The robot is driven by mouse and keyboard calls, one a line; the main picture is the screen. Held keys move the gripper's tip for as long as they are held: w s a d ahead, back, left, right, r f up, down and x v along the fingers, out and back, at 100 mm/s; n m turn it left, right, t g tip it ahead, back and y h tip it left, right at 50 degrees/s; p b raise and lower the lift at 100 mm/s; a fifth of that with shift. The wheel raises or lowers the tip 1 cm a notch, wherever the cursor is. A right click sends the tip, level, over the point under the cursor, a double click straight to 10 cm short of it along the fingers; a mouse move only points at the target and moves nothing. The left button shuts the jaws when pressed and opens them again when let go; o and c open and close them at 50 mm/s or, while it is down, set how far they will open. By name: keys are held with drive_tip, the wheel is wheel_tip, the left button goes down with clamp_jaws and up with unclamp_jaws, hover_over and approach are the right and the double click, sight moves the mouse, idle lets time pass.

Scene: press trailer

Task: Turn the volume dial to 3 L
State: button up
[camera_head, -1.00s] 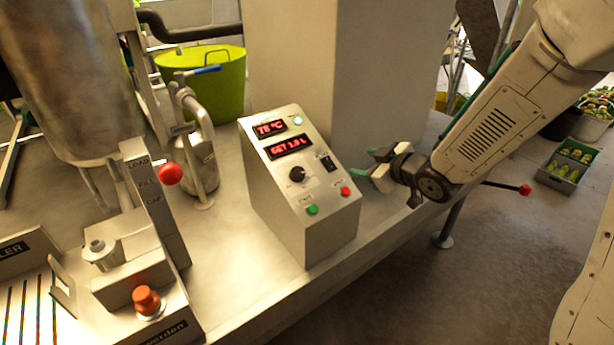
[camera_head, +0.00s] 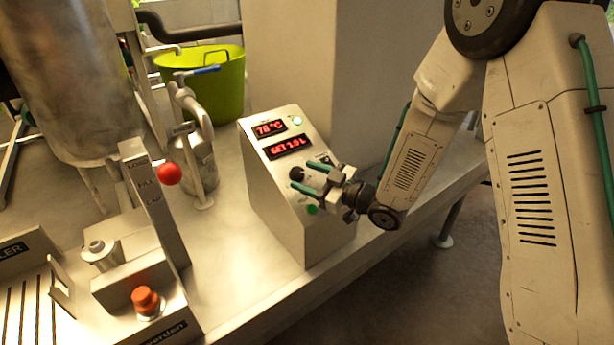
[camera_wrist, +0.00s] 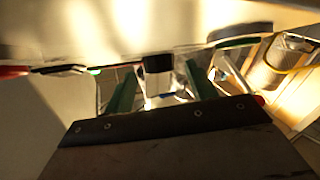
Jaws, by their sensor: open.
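The control box (camera_head: 285,215) stands on the metal table with its sloped face toward the head camera. Its black volume dial (camera_head: 296,173) is partly hidden by my gripper (camera_head: 302,175). The red lower display (camera_head: 289,147) reads SET with a litre value; its first digit is hard to make out. My gripper is open at the dial, its green-padded fingers pointing left across the panel. In the wrist view, a dark knob that looks like the dial (camera_wrist: 157,64) shows between the fingers of my gripper (camera_wrist: 160,88). Contact cannot be told.
The green button (camera_head: 312,209) is close below the fingers; the switch and red button are largely hidden. A red ball-ended lever (camera_head: 168,174), a metal jug (camera_head: 200,165) and an orange knob (camera_head: 146,299) stand left. A large pale block rises behind the box.

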drive_tip(key=shift+w+a, duration=0.2)
drive_tip(key=shift+a, duration=0.1)
drive_tip(key=c, duration=1)
